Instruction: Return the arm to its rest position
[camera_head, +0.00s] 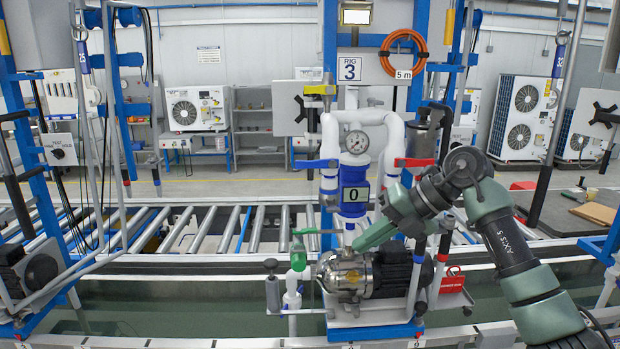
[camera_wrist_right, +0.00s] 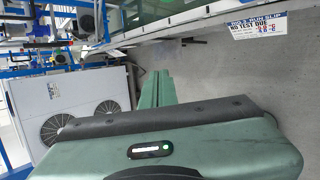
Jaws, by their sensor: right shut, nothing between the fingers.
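My right arm, green and dark grey, comes in from the lower right of the head view and bends over at the upper right of the pump. My right gripper (camera_head: 360,244) points down and left, its fingertips in front of the grey riser pipe, just above the steel pump (camera_head: 345,277) in the picture; whether they touch it I cannot tell. In the right wrist view its green fingers (camera_wrist_right: 156,76) are together with nothing between them, over grey floor. My left gripper is in neither view.
Rig 3 carries white pipes, a pressure gauge (camera_head: 357,142), a red lever (camera_head: 414,162) and a blue meter (camera_head: 353,188). A green-handled valve (camera_head: 298,254) stands left of the pump. A roller conveyor (camera_head: 200,230) runs behind. A floor sign (camera_wrist_right: 257,25) shows in the wrist view.

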